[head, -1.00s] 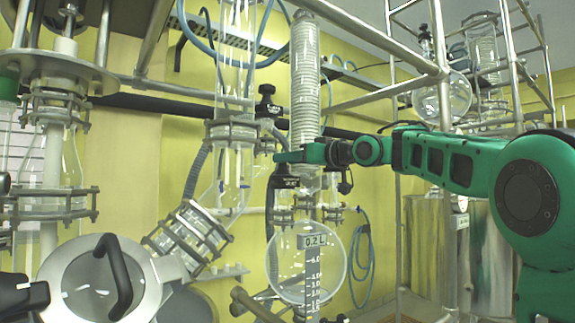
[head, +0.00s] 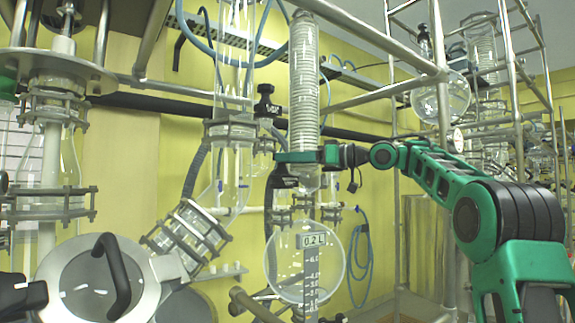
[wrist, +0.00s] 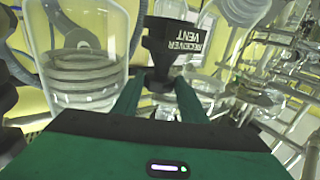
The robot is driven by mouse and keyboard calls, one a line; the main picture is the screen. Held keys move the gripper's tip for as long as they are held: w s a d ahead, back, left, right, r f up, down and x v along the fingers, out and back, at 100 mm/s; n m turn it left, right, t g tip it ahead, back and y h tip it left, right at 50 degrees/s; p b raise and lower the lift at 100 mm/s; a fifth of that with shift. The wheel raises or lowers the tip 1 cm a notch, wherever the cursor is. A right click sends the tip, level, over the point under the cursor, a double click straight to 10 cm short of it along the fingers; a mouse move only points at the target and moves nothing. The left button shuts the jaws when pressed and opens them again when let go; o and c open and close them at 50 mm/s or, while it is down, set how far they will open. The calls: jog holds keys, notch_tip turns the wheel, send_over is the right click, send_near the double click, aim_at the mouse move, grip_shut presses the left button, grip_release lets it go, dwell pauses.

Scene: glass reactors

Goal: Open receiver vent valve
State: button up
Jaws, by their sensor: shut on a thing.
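The black receiver vent valve handle, labelled "RECEIVER VENT", (wrist: 163,50) is at the top middle of the wrist view, its lettering upside down. My green gripper (wrist: 160,88) has one finger on each side of the handle's narrow lower part and is shut on it.
A glass tube (head: 232,175) with clamped flanges is close on the left. Another black valve knob (head: 265,100) is just above left. Metal frame bars (head: 385,88) cross above my arm.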

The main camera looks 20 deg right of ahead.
jog(key=shift+d, duration=0.15)
jog(key=o, duration=1.1)
jog(key=shift+c, duration=0.2)
jog(key=shift+m+t+h, duration=0.3)
